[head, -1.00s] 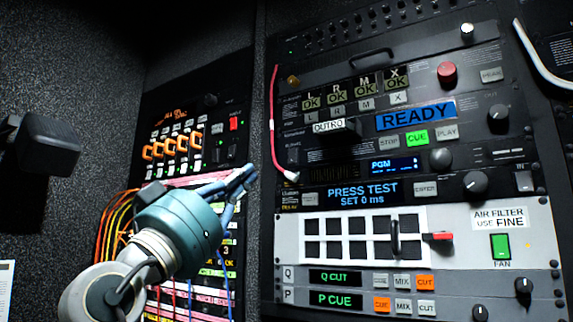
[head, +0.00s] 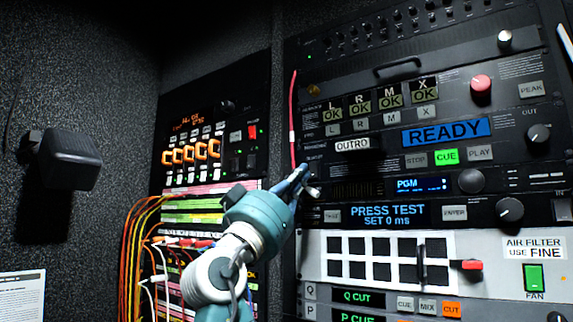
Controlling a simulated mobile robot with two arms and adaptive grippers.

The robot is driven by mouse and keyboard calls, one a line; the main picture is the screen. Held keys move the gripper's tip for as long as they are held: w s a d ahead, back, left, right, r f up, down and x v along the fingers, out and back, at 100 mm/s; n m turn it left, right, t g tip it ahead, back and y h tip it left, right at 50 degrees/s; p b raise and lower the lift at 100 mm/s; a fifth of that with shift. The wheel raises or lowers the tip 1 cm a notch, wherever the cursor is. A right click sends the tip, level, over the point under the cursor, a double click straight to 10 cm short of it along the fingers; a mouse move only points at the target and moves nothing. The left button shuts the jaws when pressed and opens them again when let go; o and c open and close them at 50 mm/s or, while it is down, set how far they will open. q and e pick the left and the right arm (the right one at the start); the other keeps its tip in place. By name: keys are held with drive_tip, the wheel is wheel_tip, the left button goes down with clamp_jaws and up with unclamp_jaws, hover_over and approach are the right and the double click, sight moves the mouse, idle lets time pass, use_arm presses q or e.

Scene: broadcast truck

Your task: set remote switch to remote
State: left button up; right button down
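I cannot make out any switch labelled remote. A black rack panel (head: 450,108) fills the right side, with a blue READY display (head: 446,132) and a PRESS TEST display (head: 388,215). My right gripper (head: 303,177) is at the left edge of this rack, beside the PGM display row. The fingers hide part of the panel edge. My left gripper is out of view.
A red cable (head: 293,120) runs down the rack's left edge behind my gripper. A patch panel (head: 200,190) with orange and yellow cables stands left of it. A dark box (head: 70,160) sticks out from the left wall.

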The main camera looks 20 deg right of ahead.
drive_tip(key=shift+w+d, duration=0.3)
drive_tip(key=shift+d, duration=0.15)
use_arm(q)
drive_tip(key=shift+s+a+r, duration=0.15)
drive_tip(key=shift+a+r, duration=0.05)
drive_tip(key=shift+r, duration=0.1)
use_arm(e)
drive_tip(key=shift+f, duration=0.1)
